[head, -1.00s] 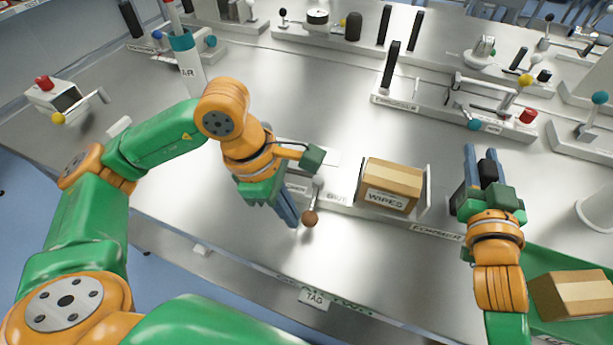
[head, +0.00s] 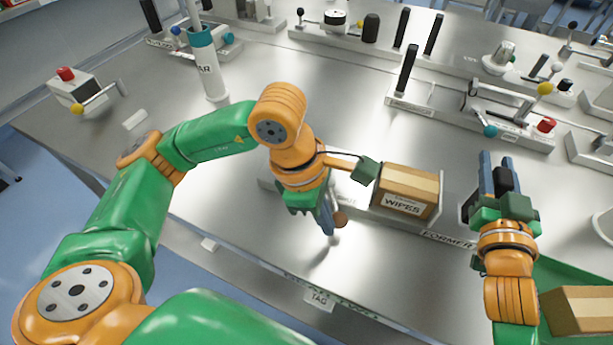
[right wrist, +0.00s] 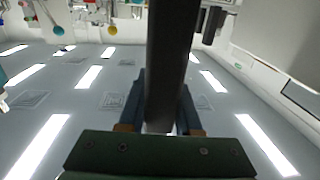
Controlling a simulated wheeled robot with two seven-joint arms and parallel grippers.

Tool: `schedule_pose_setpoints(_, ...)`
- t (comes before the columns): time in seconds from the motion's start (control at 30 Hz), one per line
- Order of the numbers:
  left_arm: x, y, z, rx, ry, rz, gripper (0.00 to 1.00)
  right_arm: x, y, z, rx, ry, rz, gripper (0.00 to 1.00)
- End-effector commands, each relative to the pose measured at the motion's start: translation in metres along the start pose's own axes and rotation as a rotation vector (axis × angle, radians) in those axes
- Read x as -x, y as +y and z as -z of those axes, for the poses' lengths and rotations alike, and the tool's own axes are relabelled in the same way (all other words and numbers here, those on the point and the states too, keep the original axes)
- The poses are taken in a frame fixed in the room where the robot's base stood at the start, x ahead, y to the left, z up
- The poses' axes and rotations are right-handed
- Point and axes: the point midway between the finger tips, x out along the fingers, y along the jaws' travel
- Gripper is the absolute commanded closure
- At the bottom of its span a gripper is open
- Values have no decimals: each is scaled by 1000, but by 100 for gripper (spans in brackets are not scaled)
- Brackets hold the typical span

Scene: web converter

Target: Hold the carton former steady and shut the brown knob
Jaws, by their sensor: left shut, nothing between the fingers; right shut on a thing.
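The carton former (head: 438,212) holds a brown carton labelled WIPES (head: 406,192). The brown knob (head: 341,220) stands left of the carton, on the former's front side; its stem is mostly hidden. My left gripper (head: 329,228) is shut and empty, its fingers pointing down just left of the knob, touching or nearly touching it. My right gripper (head: 496,165) is right of the carton, shut on a dark post (head: 503,180). In the right wrist view the post (right wrist: 168,70) runs upright between the fingers. Its joint with the former is hidden.
A second carton (head: 580,310) lies on a green surface at the lower right. A station with black posts and coloured knobs (head: 470,115) stands behind the former. A white cylinder (head: 207,65) and a box with a red button (head: 78,90) stand at left.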

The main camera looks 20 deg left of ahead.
Motion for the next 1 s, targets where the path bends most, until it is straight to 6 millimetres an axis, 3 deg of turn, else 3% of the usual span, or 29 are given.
schedule_pose_setpoints(0.03, -1, 1, 0, 0, -3, -2, 100, 0, -1, -10, -3, -24, 2, 100)
schedule_pose_setpoints(0.43, 0, -1, 2, 2, -3, -5, 100, 0, -1, -10, -3, -24, 1, 100)
schedule_pose_setpoints(0.67, 18, -33, 30, -1, 0, -11, 100, 0, -1, -10, -2, -24, 1, 100)
schedule_pose_setpoints(1.0, 95, -48, 20, -3, -6, -13, 100, 0, -1, -10, -2, -24, 0, 100)
